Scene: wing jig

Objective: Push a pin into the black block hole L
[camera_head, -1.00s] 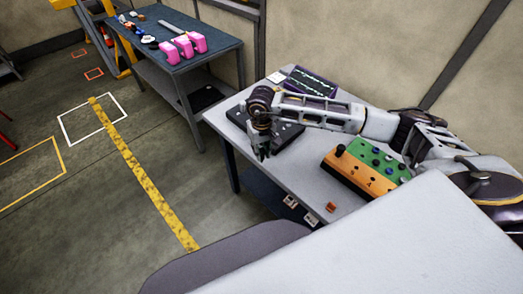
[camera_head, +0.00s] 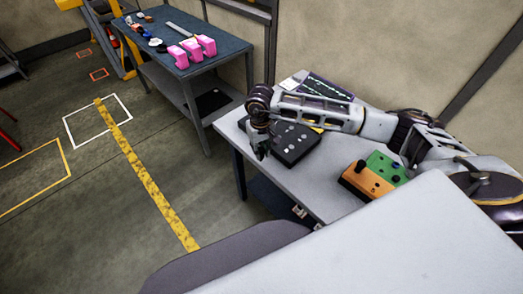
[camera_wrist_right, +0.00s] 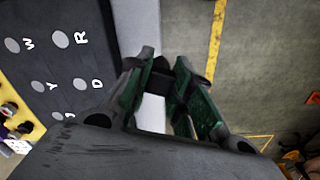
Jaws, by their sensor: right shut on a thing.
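The black block (camera_head: 300,150) lies on the grey table, with light round spots on its top. In the right wrist view the black block (camera_wrist_right: 65,60) shows at the left, with round holes lettered W, R, Y, D and others; I cannot make out an L. My right gripper (camera_head: 262,154) is beside the block's left end, over the table's edge. In the wrist view the right gripper (camera_wrist_right: 166,68) has its green-sided fingers nearly together on a small dark piece, likely a pin (camera_wrist_right: 160,76), mostly hidden. The left gripper is not in view.
An orange and green block (camera_head: 375,175) with dark knobs stands right of the black block. A dark panel (camera_head: 325,88) lies behind. A second table (camera_head: 190,60) with pink blocks is at the back left. Open floor lies left of the grey table.

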